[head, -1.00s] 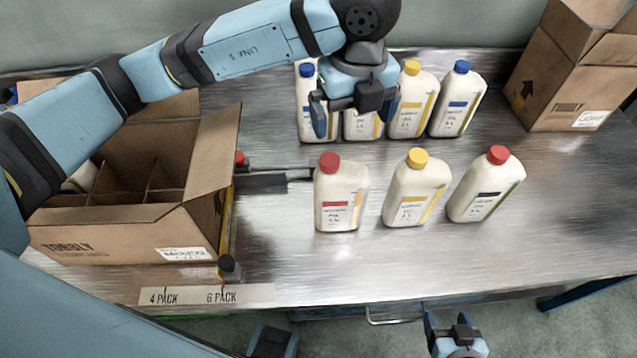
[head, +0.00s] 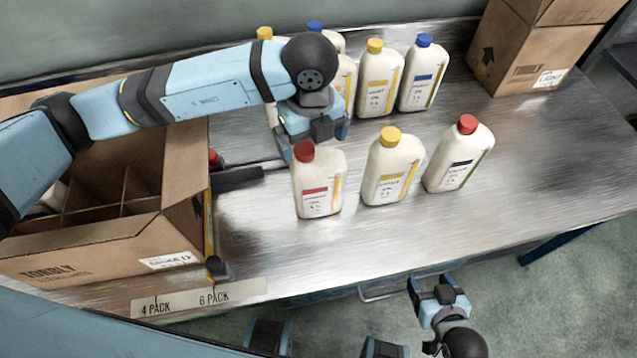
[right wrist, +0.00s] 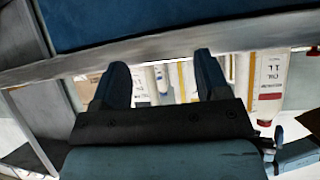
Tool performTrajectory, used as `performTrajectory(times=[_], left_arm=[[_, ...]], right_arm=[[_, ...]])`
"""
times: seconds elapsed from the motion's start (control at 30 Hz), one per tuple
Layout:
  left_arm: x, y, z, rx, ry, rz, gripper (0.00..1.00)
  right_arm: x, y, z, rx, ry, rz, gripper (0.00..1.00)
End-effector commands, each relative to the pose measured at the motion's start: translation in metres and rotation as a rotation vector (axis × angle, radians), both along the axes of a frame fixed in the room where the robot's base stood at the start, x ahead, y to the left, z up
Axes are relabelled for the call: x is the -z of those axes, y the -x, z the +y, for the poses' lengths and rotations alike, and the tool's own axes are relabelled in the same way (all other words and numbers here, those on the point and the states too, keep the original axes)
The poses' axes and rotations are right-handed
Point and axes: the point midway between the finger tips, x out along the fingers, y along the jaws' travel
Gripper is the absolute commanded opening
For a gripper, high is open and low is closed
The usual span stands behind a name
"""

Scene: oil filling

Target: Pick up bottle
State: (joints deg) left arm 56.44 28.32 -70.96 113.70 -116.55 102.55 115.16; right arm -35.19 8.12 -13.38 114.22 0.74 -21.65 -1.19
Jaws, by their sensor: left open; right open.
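Several white bottles stand upright on the metal table. The front row has a red-capped bottle (head: 318,190) at left, a yellow-capped bottle (head: 392,172) in the middle and another red-capped bottle (head: 459,160) at right. The back row includes a yellow-capped bottle (head: 378,84) and a blue-capped bottle (head: 421,78); others there are partly hidden by my left arm.
An open divided carton (head: 90,250) stands at the left with a bottle partly visible inside. A closed carton (head: 535,55) stands at the back right. A 4 pack / 6 pack label strip (head: 200,298) lies along the front edge. The table's right side (head: 540,165) is clear.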

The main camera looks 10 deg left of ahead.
Motion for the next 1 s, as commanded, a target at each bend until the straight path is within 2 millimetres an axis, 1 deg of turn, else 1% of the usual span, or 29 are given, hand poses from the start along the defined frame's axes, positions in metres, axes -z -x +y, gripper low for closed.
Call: performTrajectory(times=[0.03,0.1,0.2,0.3,0.5,0.53,0.57,0.6,0.67,0.7,0.77,0.8,0.83,0.87,1.0], left_arm=[[0.007,0.000,0.002,-0.001,-0.003,0.003,1.00],[0.018,0.000,0.003,-0.002,-0.003,0.003,1.00],[0.030,0.000,0.002,-0.002,0.000,0.003,1.00],[0.036,-0.001,0.002,-0.001,0.000,0.000,1.00],[0.037,-0.001,0.002,0.000,0.001,-0.001,1.00],[0.037,-0.001,0.002,0.000,0.001,-0.001,0.95],[0.037,-0.001,0.002,0.000,0.001,-0.001,0.89],[0.037,-0.001,0.002,0.000,0.001,-0.001,0.79],[0.037,-0.001,0.002,0.000,0.001,-0.001,0.66],[0.037,-0.001,0.002,0.000,0.000,0.000,0.56],[0.037,-0.001,0.002,0.000,0.001,0.001,0.43],[0.038,0.000,0.002,0.000,0.000,0.001,0.33],[0.038,0.000,0.002,0.000,0.000,0.001,0.26],[0.038,0.000,0.002,0.000,0.000,0.001,0.24],[0.038,0.000,0.002,0.000,0.000,0.001,0.23]], right_arm=[[-0.005,0.000,0.000,0.000,0.000,0.000,0.69],[-0.007,0.000,0.000,0.001,-0.001,0.000,0.69],[-0.008,0.000,0.001,0.000,-0.002,0.001,0.69],[-0.008,0.000,0.002,0.001,-0.004,0.001,0.69],[-0.008,0.000,0.002,0.001,-0.005,0.000,0.69],[-0.008,0.000,0.002,0.001,-0.005,0.000,0.69],[-0.008,0.000,0.002,0.001,-0.005,0.000,0.69],[-0.008,0.000,0.002,0.001,-0.005,0.000,0.69],[-0.008,0.000,0.002,0.001,-0.005,0.000,0.69],[-0.008,0.000,0.002,0.001,-0.005,0.000,0.69],[-0.008,0.000,0.002,0.001,-0.005,0.000,0.69],[-0.008,0.000,0.002,0.001,-0.005,0.000,0.69],[-0.008,0.000,0.002,0.001,-0.005,0.000,0.69],[-0.008,0.000,0.002,0.001,-0.005,0.000,0.69],[-0.008,0.000,0.002,0.001,-0.005,0.000,0.69]])
